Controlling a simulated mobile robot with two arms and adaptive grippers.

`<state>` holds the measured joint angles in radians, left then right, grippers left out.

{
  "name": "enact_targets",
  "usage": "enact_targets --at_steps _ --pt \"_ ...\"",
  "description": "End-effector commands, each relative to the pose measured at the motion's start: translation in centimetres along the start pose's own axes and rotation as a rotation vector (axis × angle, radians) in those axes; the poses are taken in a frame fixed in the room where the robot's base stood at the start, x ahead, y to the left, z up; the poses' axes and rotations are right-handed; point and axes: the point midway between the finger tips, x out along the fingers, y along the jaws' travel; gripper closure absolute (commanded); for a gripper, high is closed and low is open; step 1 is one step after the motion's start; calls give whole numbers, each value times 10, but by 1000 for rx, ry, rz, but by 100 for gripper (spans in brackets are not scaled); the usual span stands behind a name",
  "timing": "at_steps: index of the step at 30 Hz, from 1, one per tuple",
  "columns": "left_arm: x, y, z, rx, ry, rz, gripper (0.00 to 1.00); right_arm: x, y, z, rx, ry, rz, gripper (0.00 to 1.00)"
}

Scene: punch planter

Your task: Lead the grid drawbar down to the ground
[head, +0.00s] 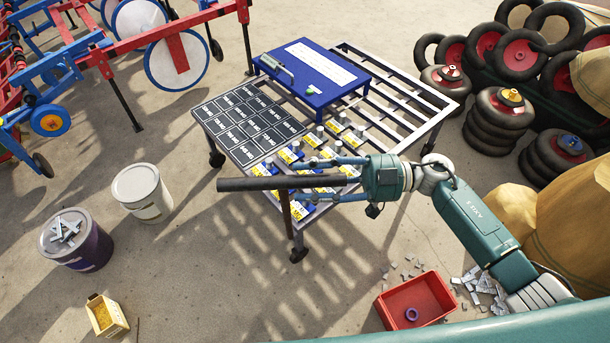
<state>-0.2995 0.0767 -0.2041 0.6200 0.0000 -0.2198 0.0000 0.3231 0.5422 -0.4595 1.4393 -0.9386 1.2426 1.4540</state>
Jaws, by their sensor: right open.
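The drawbar shows as a dark round crossbar (250,184) on a reddish-brown shaft (287,217) at the near side of the grid cart (430,135). The crossbar is raised, about level with the cart top, and lies roughly level across the picture. My right gripper (300,178) comes from the right with its blue fingers on either side of the crossbar, above and below it in the picture. It is open; I cannot tell whether a finger touches the bar. The shaft's lower end is hard to make out. My left gripper is not in view.
Buckets (142,192) (76,240) and a yellow box (107,316) stand at left. A red bin (415,302) sits at lower right. The ground below the bar is clear.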

Motion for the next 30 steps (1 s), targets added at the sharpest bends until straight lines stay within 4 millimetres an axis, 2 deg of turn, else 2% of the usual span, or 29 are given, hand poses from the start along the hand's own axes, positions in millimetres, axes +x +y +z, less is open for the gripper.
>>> enact_targets --at_steps 11,16,17,18,26,30 --pt "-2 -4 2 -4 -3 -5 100 6 0 1 0 -1 1 58" --pt "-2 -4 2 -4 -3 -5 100 6 0 1 0 -1 1 92" --pt "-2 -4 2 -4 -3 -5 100 6 0 1 1 -1 1 98" --pt "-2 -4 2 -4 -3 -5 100 6 0 1 1 -1 1 100" --pt "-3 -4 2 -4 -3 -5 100 6 -5 3 -4 -4 1 100" --pt "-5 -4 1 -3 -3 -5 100 6 -26 8 -30 -6 -1 100"
